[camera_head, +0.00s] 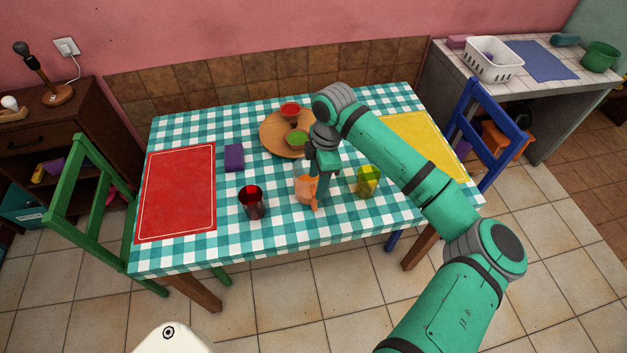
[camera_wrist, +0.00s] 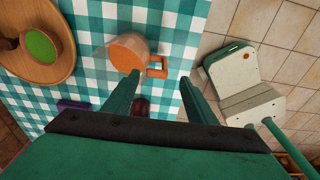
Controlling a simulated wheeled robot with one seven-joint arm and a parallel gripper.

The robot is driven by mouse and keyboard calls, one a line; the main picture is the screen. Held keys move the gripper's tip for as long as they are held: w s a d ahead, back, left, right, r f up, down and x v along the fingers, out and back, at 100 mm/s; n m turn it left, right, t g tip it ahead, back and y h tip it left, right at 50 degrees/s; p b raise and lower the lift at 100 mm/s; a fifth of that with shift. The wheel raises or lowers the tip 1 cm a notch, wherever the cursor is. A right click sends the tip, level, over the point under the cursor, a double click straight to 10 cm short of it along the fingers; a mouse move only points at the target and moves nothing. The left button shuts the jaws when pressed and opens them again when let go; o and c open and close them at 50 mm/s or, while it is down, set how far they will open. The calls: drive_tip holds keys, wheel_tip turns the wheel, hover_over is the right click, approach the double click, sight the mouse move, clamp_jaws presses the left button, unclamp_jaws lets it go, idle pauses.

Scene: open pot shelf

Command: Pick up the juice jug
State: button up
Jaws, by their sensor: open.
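The juice jug (camera_head: 302,188) is a see-through vessel with orange juice and an orange handle, upright on the checked table near its front middle. In the wrist view the jug (camera_wrist: 129,50) is just beyond my fingers, its handle toward the right. My gripper (camera_wrist: 159,78) is open, and the handle lies ahead of the gap between the fingertips. I see no contact with the jug. In the head view my gripper (camera_head: 317,192) hangs down at the jug's right side and hides part of it.
A dark red glass (camera_head: 251,202) stands left of the jug, and a yellow glass (camera_head: 368,181) stands right. A round wooden tray (camera_head: 272,138) with red and green bowls is behind. A purple box (camera_head: 234,158) and a red mat (camera_head: 178,190) are to the left.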

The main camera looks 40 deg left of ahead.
sight(314, 202)
drive_tip(key=shift+s+a+f, duration=0.1)
drive_tip(key=shift+a+f, duration=0.05)
drive_tip(key=shift+f, duration=1.85)
drive_tip(key=shift+s+a+f, duration=0.1)
drive_tip(key=shift+a+f, duration=0.05)
drive_tip(key=shift+f, duration=1.85)
drive_tip(key=shift+s+a+f, duration=0.1)
drive_tip(key=shift+a+f, duration=0.05)
drive_tip(key=shift+f, duration=1.85)
clamp_jaws()
